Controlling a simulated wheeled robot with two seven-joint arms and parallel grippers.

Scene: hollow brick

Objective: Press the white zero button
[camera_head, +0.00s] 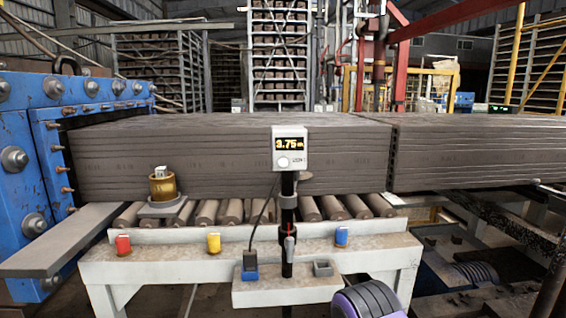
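A small white gauge box (291,142) with an orange digital display reading about 3.75 stands on a black post, near the middle of the head view. The round white zero button (284,162) is on its front face, below the display. Small lettering beside the button is hard to read. Nothing covers the button. Neither of my grippers can be made out in this view. A dark, ridged, rounded part with a lavender edge shows at the bottom edge, right of the post; I cannot tell a gripper in it.
A long grey clay slab (220,150) lies behind the gauge on rollers (207,213). A white bench (170,262) in front holds red, yellow and blue switches. A brass cylinder (162,186) stands on a plate at left. Blue machinery (40,110) is far left.

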